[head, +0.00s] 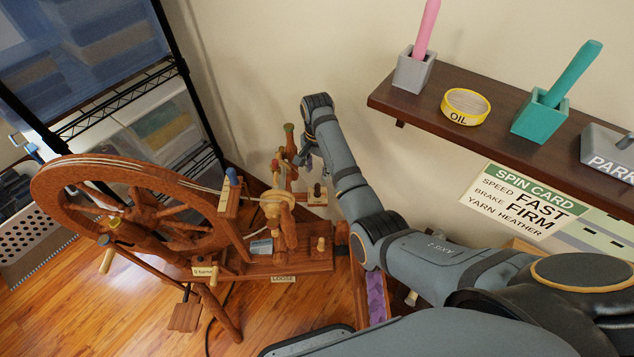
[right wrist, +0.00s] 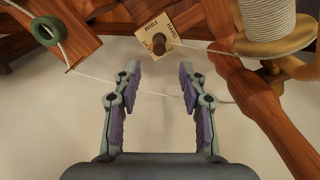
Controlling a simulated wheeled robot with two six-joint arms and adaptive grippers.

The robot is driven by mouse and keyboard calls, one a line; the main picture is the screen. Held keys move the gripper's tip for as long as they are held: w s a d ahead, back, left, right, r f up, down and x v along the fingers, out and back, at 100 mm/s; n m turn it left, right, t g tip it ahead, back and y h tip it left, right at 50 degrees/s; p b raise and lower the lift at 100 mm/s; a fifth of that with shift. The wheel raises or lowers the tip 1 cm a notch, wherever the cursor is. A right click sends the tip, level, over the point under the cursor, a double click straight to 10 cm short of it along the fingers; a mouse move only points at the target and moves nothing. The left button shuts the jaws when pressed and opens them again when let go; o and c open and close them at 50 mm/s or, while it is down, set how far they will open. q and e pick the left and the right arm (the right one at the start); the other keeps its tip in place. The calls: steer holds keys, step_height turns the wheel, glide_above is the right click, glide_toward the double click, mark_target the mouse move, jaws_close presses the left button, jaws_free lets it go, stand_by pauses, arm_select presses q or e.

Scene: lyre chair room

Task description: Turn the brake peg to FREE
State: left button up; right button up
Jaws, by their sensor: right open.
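One word looks like FIRM; the others are too small to read surely. A pale plate with a dark peg (head: 317,190) also shows on the spinning wheel (head: 110,190) in the head view. My right gripper (right wrist: 160,76) is open and empty, its purple-padded fingers apart, with the peg beyond and between the tips. In the head view, my right gripper (head: 306,158) is above the wheel's flyer end. My left gripper is not visible.
White yarn (right wrist: 150,92) crosses the fingers' area. A yarn spool (right wrist: 268,20) and wooden post (right wrist: 270,115) stand right; a green ring (right wrist: 47,30) is left. A shelf (head: 450,110) with pots and an oil tin juts from the wall above the SPIN CARD (head: 525,205).

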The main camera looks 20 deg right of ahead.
mark_target(317, 185)
step_height(317, 185, down, 4)
steer(key=shift+s+f+b, duration=0.15)
steer(key=shift+f+b, duration=0.1)
steer(key=shift+b, duration=0.15)
step_height(317, 185, down, 5)
steer(key=shift+r+b, duration=0.2)
steer(key=shift+b, duration=0.3)
steer(key=shift+f, duration=0.55)
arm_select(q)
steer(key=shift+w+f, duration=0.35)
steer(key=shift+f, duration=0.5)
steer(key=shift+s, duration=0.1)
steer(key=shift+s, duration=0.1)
arm_select(e)
jaws_close()
